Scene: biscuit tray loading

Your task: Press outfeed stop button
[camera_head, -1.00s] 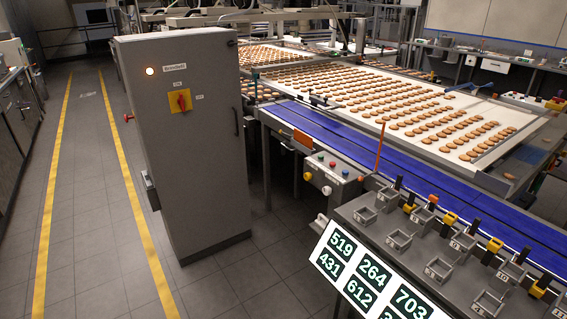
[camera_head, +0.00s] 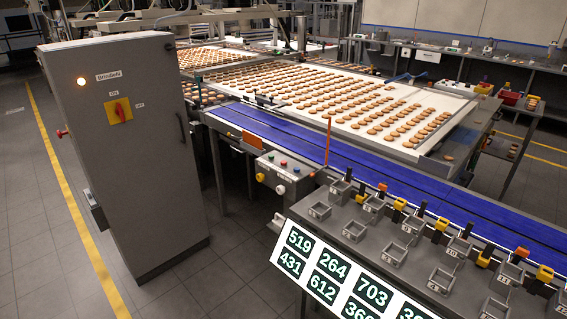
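A small grey control box (camera_head: 270,174) is mounted at the near side of the blue conveyor (camera_head: 390,167). Several small coloured buttons sit on its top, including a red button (camera_head: 284,163). Its front has a yellow round part (camera_head: 261,177) and another small knob. The button labels are too small to read, so I cannot tell which button is the outfeed stop. Neither of my grippers shows in the view.
A tall grey cabinet (camera_head: 135,190) with a red and yellow switch (camera_head: 118,111) stands left of the box. A number panel (camera_head: 345,277) and a rack of grey holders (camera_head: 400,250) are at the front right. Tiled floor (camera_head: 235,265) lies open between cabinet and rack.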

